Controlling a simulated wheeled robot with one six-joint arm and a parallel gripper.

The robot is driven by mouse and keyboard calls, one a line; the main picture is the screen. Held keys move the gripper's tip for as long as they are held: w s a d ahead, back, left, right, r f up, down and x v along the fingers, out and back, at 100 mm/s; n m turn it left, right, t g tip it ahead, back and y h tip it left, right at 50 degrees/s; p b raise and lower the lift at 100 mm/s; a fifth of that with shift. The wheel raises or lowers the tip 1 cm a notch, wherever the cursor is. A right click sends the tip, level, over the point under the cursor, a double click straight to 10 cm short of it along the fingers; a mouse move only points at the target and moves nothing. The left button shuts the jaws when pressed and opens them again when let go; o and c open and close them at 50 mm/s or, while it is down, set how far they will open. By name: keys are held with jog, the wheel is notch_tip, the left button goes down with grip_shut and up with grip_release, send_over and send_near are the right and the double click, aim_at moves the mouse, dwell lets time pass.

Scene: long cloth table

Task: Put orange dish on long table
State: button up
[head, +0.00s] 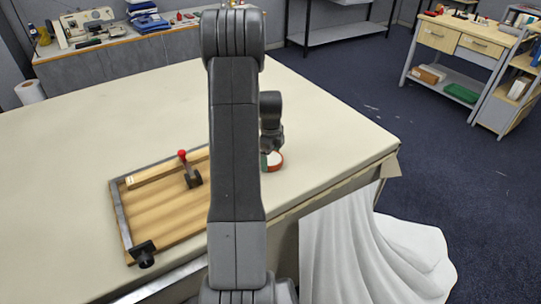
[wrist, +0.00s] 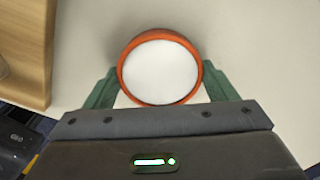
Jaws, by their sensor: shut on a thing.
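The orange dish (wrist: 160,32) is round with an orange rim and a white inside. In the wrist view it sits between the two green fingers of my gripper (wrist: 160,90), which are shut on its sides. In the head view the dish (head: 275,162) shows partly behind my arm, at or just above the cream top of the long table (head: 330,140), near its right part. I cannot tell whether the dish touches the cloth. Most of my gripper is hidden by my arm in the head view.
A wooden board (head: 165,215) with a metal edge and a red-knobbed clamp (head: 190,170) lies left of the dish. White cloth (head: 345,240) hangs at the table's front right. The table's far left and right parts are clear. A workbench (head: 460,45) stands at the back right.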

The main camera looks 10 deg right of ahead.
aim_at(270, 159)
jog(key=shift+f, duration=0.2)
jog(key=o, duration=1.4)
jog(key=shift+r, duration=0.1)
jog(key=shift+c, duration=0.2)
notch_tip(270, 159, up, 12)
jog(key=b, duration=0.1)
jog(key=shift+b, duration=0.3)
jog(key=shift+r, duration=0.1)
